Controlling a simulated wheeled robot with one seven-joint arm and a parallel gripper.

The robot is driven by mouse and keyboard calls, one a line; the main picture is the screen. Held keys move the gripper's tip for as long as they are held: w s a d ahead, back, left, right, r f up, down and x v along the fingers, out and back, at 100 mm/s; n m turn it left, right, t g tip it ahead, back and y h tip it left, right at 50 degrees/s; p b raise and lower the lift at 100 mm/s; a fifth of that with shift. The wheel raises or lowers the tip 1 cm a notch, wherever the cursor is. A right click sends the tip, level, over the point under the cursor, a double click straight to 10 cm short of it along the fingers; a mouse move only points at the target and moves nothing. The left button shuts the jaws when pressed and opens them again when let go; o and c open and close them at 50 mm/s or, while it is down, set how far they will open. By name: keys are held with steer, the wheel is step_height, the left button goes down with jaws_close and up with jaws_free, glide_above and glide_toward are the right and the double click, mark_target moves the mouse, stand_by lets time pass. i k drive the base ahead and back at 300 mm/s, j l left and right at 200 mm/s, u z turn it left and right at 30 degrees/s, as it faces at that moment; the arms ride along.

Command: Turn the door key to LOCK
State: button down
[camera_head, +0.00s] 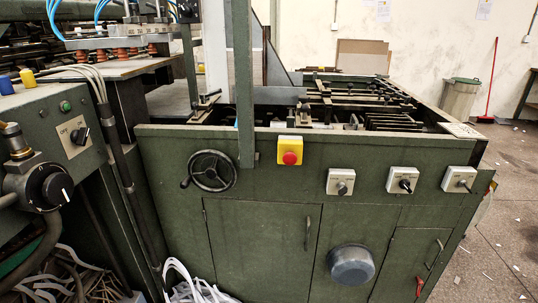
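No clearly readable door key or LOCK label shows. Three white switch plates are on the green machine's front. The left plate (341,182) has a grey knob, the middle plate (403,181) a black knob, and the right plate (459,180) a small lever-like or key-like piece; their lettering is too small to read. Below are a large green door (260,250) with a vertical handle (308,234) and a smaller right door (408,262) with a handle (435,254). A small red item (419,287) is low on the smaller door. My gripper is not in view.
A black handwheel (212,171), a red button on a yellow box (290,151) and a round grey cover (351,264) project from the front. A control box (50,140) stands at left, with cables below. Floor at right is open, with scattered scraps.

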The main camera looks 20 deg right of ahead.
mark_target(343, 189)
steer(key=i+j+z, duration=0.45)
steer(key=i+j, duration=0.15)
steer(key=j, duration=0.3)
